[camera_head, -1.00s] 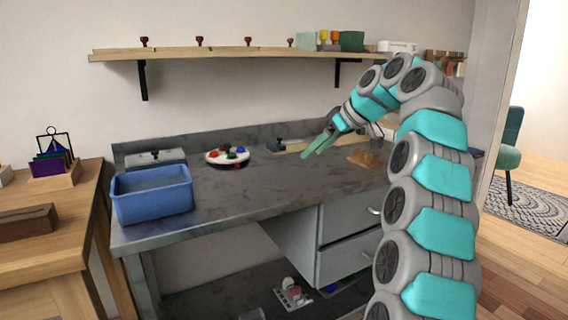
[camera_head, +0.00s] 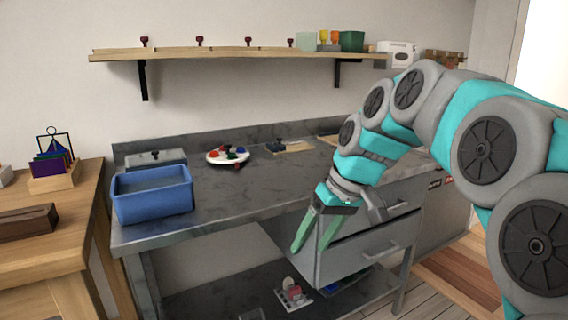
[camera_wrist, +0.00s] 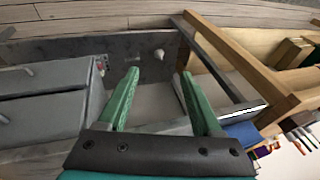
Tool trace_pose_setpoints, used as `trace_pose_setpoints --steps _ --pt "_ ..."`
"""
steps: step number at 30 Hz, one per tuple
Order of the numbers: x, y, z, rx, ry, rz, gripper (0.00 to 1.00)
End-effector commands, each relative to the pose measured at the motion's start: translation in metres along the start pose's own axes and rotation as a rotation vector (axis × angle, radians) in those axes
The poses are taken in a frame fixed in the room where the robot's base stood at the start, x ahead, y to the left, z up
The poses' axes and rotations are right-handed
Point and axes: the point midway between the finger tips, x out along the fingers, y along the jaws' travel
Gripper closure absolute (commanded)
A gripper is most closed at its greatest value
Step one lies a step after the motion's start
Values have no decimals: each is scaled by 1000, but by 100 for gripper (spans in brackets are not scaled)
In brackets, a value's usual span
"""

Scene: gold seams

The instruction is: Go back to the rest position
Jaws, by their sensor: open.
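My gripper (camera_head: 315,243) has two green fingers. In the head view it hangs in front of the grey workbench's drawers (camera_head: 372,225), fingers pointing down, apart and with nothing between them. In the wrist view the gripper (camera_wrist: 160,95) shows its fingers spread, with empty space between them. My arm arches in from the right side of the head view and hides part of the bench's right end.
The grey workbench (camera_head: 270,187) holds a blue bin (camera_head: 152,200), a white palette (camera_head: 227,156) and a grey box (camera_head: 156,158). A wooden table (camera_head: 70,235) stands at left. A wall shelf (camera_head: 240,53) carries several stamps and cups. Floor shows at lower right.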

Motion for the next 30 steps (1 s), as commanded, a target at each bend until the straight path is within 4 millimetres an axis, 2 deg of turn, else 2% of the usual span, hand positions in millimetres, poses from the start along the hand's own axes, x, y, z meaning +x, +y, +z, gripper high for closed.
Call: trace_pose_setpoints --steps 1,8,15,18,21,24,30 --pt "6 -4 24 28 -28 16 33" --pt "40 -7 126 171 -149 110 33" --pt "73 -3 241 332 -261 222 33" --pt "84 -1 283 391 -299 261 33" --pt "92 0 312 433 -321 289 33" --pt "97 1 330 458 -337 305 33" --pt "99 2 337 470 -341 313 33"
